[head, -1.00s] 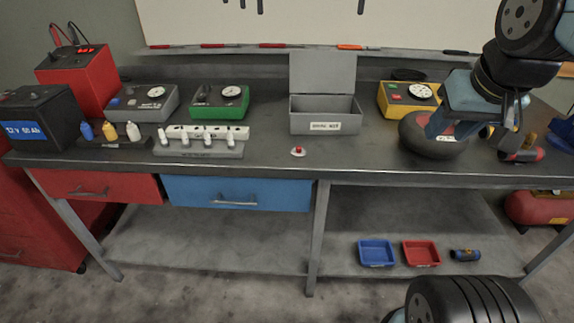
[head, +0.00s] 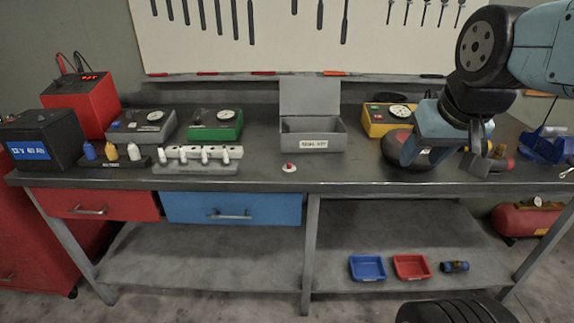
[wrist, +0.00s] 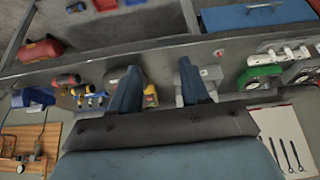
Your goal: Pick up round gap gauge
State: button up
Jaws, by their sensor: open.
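A small round white piece with a red top (head: 289,168) lies alone near the front edge of the bench. It may be the round gap gauge, but it is too small to be sure. It also shows small in the wrist view (wrist: 218,54). My gripper (head: 443,150) is well to its right, over the bench's right part. In the wrist view my gripper's two blue fingers (wrist: 158,68) are wide apart with nothing between them. A dark round pad (head: 396,143) is partly hidden behind one finger.
A grey open-lidded box (head: 312,136) stands behind the small piece. A grey rack with white pegs (head: 196,168) lies to the left. A yellow dial box (head: 380,124) and a blue holder (head: 545,147) are near my arm. The bench front around the small piece is clear.

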jog(key=w+a+f+m+t+y, duration=0.1)
jog(key=w+a+f+t, duration=0.25)
jog(key=w+a, duration=0.9)
jog(key=w+a+f+m+t+y, duration=0.1)
jog(key=w+a+f+t, duration=0.3)
jog(key=w+a, duration=0.85)
notch_tip(320, 180, down, 12)
jog(key=a+m+t+h, duration=0.1)
jog(key=a+m+h, duration=0.2)
jog(key=h, duration=0.6)
send_near(288, 165)
jog(key=w+d, duration=0.1)
jog(key=w+d+f, duration=0.1)
jog(key=shift+w+f+t, duration=0.15)
jog(key=shift+w+t, duration=0.15)
jog(key=shift+t, duration=0.05)
jog(key=shift+r+x, duration=0.1)
jog(key=shift+x, duration=1.2)
jog(key=shift+r+x, duration=0.15)
jog(key=shift+x, duration=1.1)
jog(key=shift+w+a, duration=0.1)
jog(key=shift+a, duration=0.05)
